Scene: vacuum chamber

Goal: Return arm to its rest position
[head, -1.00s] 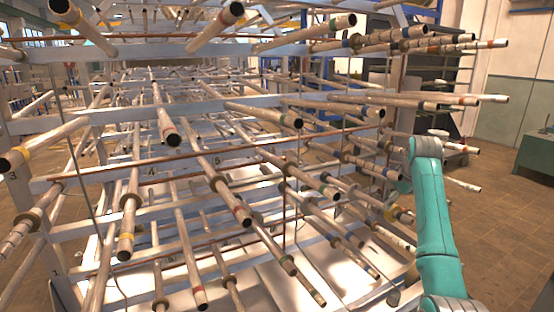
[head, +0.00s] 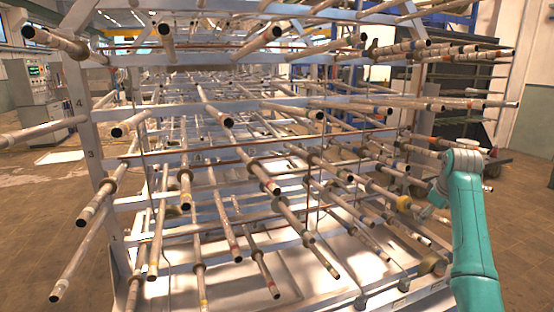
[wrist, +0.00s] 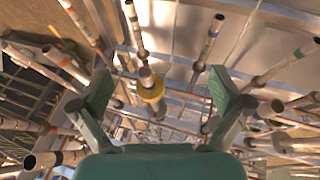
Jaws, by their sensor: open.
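My arm shows as a teal and grey link at the right of the head view, in front of the right end of a pipe rack (head: 88,120). In the wrist view my gripper (wrist: 156,92) is open, its two teal fingers spread wide. Between and beyond the fingers is a pipe end with a yellow collar (wrist: 151,90). It appears apart from both fingers, though its exact distance cannot be told. My fingertips are hard to make out in the head view.
Many pipes (head: 262,178) stick out of the rack toward me at several heights, close around my arm. A dark shelf unit (head: 458,90) stands behind at the right. Bare floor (head: 522,215) lies to the right. A control cabinet (head: 38,95) stands at the far left.

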